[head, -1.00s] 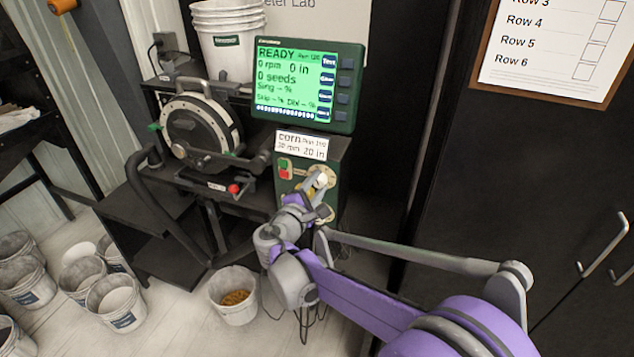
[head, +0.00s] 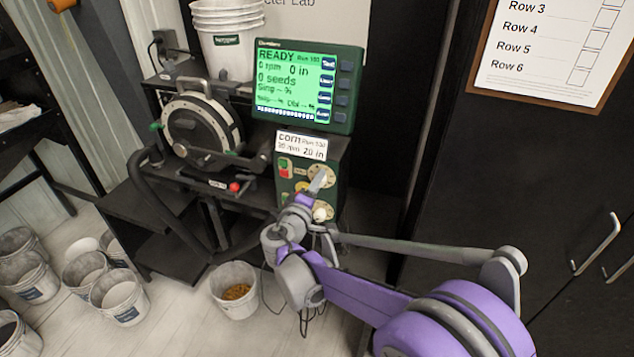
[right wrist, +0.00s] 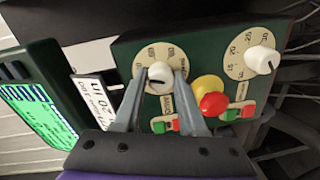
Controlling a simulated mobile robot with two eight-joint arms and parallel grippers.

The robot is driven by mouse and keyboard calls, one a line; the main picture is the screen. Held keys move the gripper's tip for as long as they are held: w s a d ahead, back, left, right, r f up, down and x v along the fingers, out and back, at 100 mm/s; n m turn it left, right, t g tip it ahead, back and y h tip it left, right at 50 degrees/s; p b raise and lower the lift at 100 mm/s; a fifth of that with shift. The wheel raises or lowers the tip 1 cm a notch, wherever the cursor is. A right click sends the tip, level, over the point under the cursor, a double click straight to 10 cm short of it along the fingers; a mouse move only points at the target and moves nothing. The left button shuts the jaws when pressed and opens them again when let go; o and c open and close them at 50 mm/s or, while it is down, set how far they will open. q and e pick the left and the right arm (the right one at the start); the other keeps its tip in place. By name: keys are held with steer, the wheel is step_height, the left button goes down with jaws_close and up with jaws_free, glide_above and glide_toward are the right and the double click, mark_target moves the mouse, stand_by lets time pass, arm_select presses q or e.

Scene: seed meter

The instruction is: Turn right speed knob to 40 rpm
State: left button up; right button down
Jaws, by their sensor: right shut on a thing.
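My right gripper (right wrist: 160,80) is shut on a white knob (right wrist: 159,70) in the right wrist view, one finger on each side. The knob has a dark pointer line and sits on a cream numbered dial (right wrist: 180,55). In the head view my right gripper (head: 318,182) reaches the upper dial (head: 328,173) of the green control panel (head: 298,172); its fingers hide the knob there. A second white knob (right wrist: 262,60) on a cream dial is free; in the head view it is the lower knob (head: 320,214). My left gripper is not in view.
A screen (head: 300,85) above the panel reads READY, 0 rpm, 0 in, 0 seeds. A white card (head: 301,146) is below it. A bucket (head: 234,290) stands on the floor.

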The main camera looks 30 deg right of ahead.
stand_by(0.3)
steer(key=shift+c, duration=2.4)
jaws_free()
steer(key=v, duration=1.1)
steer(key=shift+d, duration=0.1)
